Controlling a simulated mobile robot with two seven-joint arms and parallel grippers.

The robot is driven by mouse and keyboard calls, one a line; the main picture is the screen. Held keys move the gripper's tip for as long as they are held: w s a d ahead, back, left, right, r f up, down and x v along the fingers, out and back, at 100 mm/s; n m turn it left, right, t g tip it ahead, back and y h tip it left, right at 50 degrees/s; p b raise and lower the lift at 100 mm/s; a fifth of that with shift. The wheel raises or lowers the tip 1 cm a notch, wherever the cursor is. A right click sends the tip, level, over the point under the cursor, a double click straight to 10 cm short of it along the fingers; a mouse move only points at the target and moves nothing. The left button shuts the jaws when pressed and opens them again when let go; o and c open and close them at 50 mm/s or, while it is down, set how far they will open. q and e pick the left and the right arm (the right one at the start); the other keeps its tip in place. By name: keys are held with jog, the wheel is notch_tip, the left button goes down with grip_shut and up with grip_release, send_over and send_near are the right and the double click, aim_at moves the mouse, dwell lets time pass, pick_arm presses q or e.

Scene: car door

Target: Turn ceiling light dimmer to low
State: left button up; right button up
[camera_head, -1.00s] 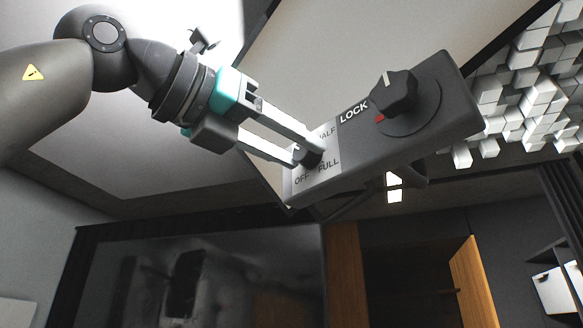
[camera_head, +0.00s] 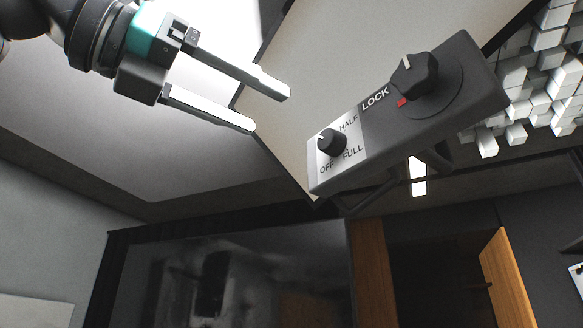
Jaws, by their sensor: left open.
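A dark grey control box (camera_head: 440,118) hangs under the ceiling right of centre, tilted up to the right. At its left end is a small black dimmer knob (camera_head: 331,142) on a pale label plate marked OFF, HALF and FULL. The white mark on the knob points to the upper left, away from the three words I can read. A larger black knob (camera_head: 414,76) with a red mark sits by the word LOCK. My left gripper (camera_head: 269,108) is open and empty, left of the small knob and apart from it. My right gripper does not show.
A large pale panel (camera_head: 340,40) lies behind the box. White block-like tiles (camera_head: 535,75) cover the upper right. A dark screen-like panel (camera_head: 230,280) and an orange-brown door (camera_head: 507,280) stand below. The space between gripper and box is clear.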

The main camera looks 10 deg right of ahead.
pick_arm(q)
jog(key=v, duration=0.5)
jog(key=shift+s+a, duration=0.1)
jog(key=shift+a, duration=0.15)
dwell(0.3)
